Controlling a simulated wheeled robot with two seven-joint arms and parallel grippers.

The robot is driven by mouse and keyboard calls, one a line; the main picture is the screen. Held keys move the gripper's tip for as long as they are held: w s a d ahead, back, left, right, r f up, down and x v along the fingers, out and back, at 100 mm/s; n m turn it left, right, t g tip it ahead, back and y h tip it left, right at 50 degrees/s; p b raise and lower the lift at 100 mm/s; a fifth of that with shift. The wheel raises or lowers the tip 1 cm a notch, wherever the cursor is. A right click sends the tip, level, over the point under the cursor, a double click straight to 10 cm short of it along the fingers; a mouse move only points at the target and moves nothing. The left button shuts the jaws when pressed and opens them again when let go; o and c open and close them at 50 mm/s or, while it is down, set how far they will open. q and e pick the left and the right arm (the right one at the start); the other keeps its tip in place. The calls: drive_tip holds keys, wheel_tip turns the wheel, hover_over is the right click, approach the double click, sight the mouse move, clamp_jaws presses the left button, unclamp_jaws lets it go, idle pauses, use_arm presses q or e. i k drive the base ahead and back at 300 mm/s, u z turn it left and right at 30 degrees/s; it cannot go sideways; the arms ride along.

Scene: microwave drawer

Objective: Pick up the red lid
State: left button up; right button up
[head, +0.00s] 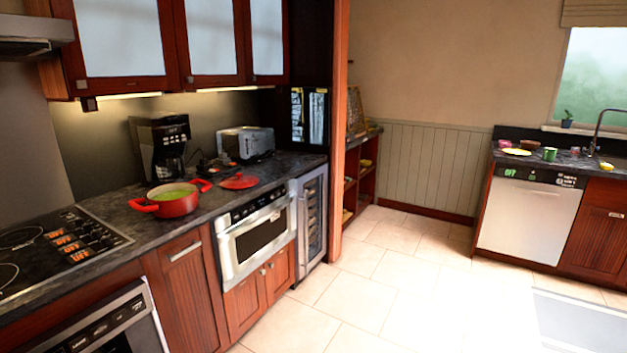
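The red lid (239,181) lies on the dark countertop (222,203), above the built-in microwave drawer and near the counter's front edge. It is round with a small knob on top. Just left of it stands a red pot (172,200) with two handles, uncovered, with something green inside. The microwave drawer (258,240) below the lid looks closed. Neither of my grippers shows in the head view.
A black coffee maker (160,148) and a toaster (246,143) stand behind the pot and lid. A cooktop (55,245) is at the left. Wall cabinets hang above the counter. The tiled floor (370,290) in front is clear.

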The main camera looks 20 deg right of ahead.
sight(240, 180)
drive_tip(key=z, duration=0.6)
drive_tip(key=k, duration=0.5)
drive_tip(key=z, duration=1.05)
drive_tip(key=i, duration=4.3)
drive_tip(key=u, duration=0.55)
drive_tip(key=i, duration=1.25)
drive_tip(key=u, duration=1.75)
drive_tip(key=i, duration=1.05)
drive_tip(key=u, duration=1.15)
drive_tip(key=i, duration=0.25)
drive_tip(key=u, duration=0.05)
